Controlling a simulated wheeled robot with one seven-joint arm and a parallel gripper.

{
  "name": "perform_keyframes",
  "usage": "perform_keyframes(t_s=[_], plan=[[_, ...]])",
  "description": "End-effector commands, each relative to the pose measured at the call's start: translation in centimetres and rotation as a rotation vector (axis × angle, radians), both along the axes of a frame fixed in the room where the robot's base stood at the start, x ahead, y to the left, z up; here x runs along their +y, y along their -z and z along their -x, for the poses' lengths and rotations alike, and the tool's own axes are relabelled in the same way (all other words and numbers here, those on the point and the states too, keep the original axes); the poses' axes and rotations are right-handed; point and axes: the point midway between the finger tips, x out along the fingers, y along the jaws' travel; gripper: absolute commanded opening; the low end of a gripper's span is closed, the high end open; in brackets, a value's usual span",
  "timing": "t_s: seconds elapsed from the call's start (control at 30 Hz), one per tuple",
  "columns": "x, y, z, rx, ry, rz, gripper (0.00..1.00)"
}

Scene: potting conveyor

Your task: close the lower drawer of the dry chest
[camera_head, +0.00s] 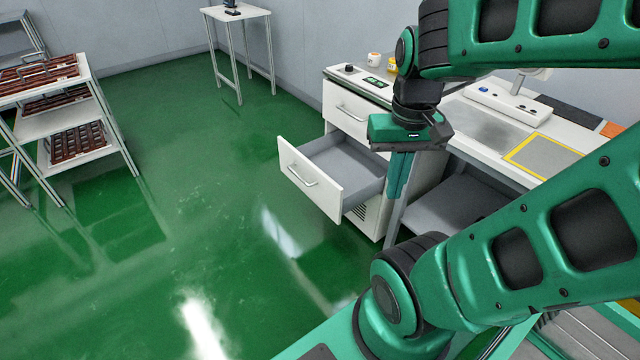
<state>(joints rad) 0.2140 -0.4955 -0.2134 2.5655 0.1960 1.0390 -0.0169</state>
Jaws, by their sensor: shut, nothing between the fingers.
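The dry chest (336,116) is a white cabinet under the left end of the workbench. Its lower drawer (311,184) is pulled well out toward the left, with a white front, a bar handle and a grey, empty-looking inside. The upper drawer (350,112) is closed. My gripper (392,208) points down with its fingers together, to the right of the drawer front in the picture. It overlaps the right side of the drawer and chest. I cannot tell whether it touches them.
The workbench (480,128) with a white control box (507,103) and a yellow-framed plate (545,156) runs right. A rack of trays (75,115) stands at the left, and a small table (236,14) at the back. The green floor left of the drawer is clear.

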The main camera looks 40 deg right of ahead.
Motion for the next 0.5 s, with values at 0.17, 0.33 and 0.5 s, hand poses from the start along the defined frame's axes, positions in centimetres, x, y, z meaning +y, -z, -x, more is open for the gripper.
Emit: perform_keyframes(t_s=[0.17, 0.33, 0.5], plan=[[-2.8, 1.5, -4.1, 0.000, -0.008, 0.066, 0.00], [-5.1, 3.8, -9.8, -0.022, -0.032, 0.163, 0.00], [-6.8, 6.8, -15.5, -0.051, -0.074, 0.256, 0.00]])
